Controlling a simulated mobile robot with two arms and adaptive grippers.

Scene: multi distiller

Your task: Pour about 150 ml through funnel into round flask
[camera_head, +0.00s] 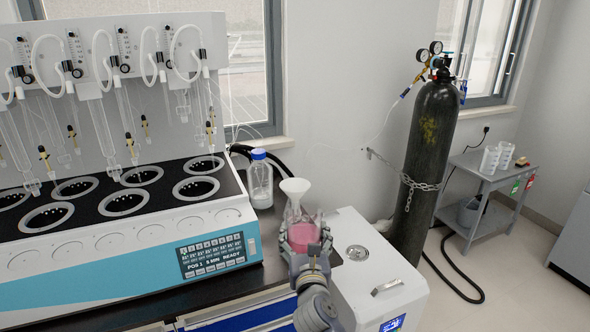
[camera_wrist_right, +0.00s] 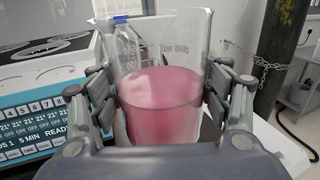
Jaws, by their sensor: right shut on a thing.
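My right gripper (camera_head: 306,246) is shut on a clear glass beaker (camera_wrist_right: 160,48) holding pink liquid (camera_wrist_right: 162,105). The beaker looks about upright, and in the head view its pink content (camera_head: 303,234) shows between the fingers. In the wrist view the fingers (camera_wrist_right: 160,112) press on both its sides. A white funnel (camera_head: 294,185) stands just behind and above the beaker. Clear glass (camera_head: 292,210) below the funnel is probably the round flask; the beaker hides most of it, so its outline and content cannot be told. My left gripper is out of view.
A blue-capped bottle (camera_head: 260,182) stands left of the funnel. The multi-position distiller (camera_head: 120,240), with hanging glass tubes, fills the left. A white box unit (camera_head: 365,265) is close on the right. A chained black gas cylinder (camera_head: 428,150) and grey cart (camera_head: 490,180) stand farther right.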

